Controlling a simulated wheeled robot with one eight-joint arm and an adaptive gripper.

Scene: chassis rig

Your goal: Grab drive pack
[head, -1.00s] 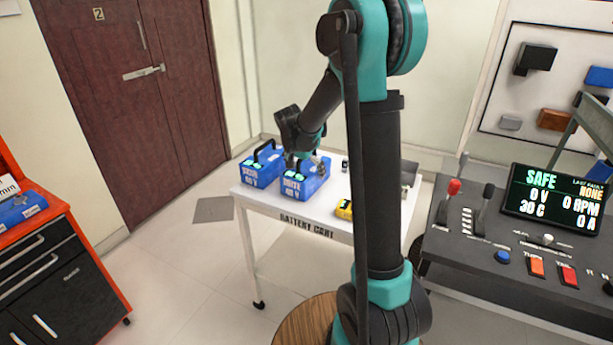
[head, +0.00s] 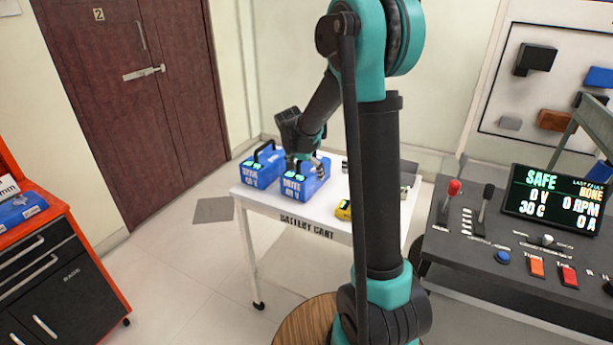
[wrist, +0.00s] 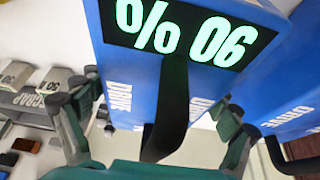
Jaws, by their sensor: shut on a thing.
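The drive pack is a blue box (head: 304,188) with a black carrying handle, at the middle of the white battery cart (head: 262,204). My gripper (head: 308,164) is at its top. In the wrist view the pack (wrist: 211,84) fills the middle, its charge display reading 90 % upside down. My gripper's fingers (wrist: 160,112) lie on either side of the black handle (wrist: 173,108) and are shut on the pack there. A second blue pack (head: 261,168) stands just left of it, and also shows at the right of the wrist view (wrist: 290,105). Whether the held pack touches the cart is unclear.
A yellow device (head: 344,209) lies on the cart's front, right of the pack. A dark control console (head: 480,255) stands right, and an orange-and-black tool cabinet (head: 60,270) left.

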